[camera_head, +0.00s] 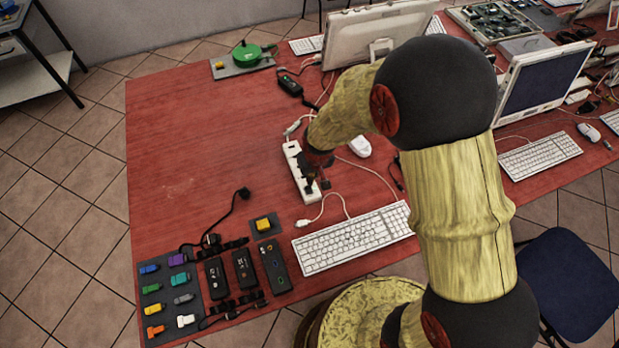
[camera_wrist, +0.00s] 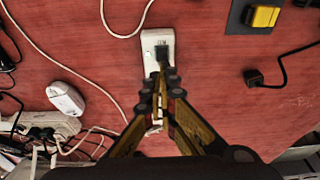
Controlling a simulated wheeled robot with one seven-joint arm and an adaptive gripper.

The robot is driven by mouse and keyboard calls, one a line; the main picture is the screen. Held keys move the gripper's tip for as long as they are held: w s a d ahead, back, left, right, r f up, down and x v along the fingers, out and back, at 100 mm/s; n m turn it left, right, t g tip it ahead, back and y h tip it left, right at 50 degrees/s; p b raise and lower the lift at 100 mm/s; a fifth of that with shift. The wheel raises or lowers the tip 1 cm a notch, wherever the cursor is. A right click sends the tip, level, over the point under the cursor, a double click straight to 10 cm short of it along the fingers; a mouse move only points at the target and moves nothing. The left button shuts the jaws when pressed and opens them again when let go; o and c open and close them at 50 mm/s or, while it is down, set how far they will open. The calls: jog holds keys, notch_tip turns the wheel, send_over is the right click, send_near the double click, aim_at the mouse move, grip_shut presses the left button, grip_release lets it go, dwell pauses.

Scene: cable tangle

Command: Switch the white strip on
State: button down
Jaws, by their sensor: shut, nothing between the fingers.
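Whether the tips touch the strip, I cannot tell.
A white keyboard (camera_head: 352,238) and a white mouse (camera_head: 360,146) lie near the strip. White cables loop around it. Adapters and a tray of coloured plugs (camera_head: 168,297) lie at the front left. A monitor (camera_head: 365,36) stands behind.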

jog(key=s+r, duration=0.3)
jog(key=r, duration=0.2)
jog(key=shift+s+d+r+p, duration=0.15)
jog(key=shift+d+r+p, duration=0.05)
jog(key=shift+d+p, duration=0.25)
jog(key=s+d+r+g, duration=0.2)
jog(key=s+d+r, duration=0.15)
jog(key=s, duration=0.45)
jog(key=s+d+r+m+t, duration=0.1)
jog(key=s+d+r, duration=0.2)
jog(key=r, duration=0.4)
jog(key=s+d+r+m+t+b, duration=0.1)
jog(key=s+d+r+t, duration=0.1)
jog(key=r, duration=0.6)
jog(key=s+d+r+m+t+b, duration=0.1)
jog(key=s+d+r+t, duration=0.1)
jog(key=s+d+r, duration=0.2)
notch_tip(320, 180, up, 4)
jog(key=shift+s+d+f+h, duration=0.25)
jog(key=shift+s+h, duration=0.15)
jog(key=shift+s, duration=0.2)
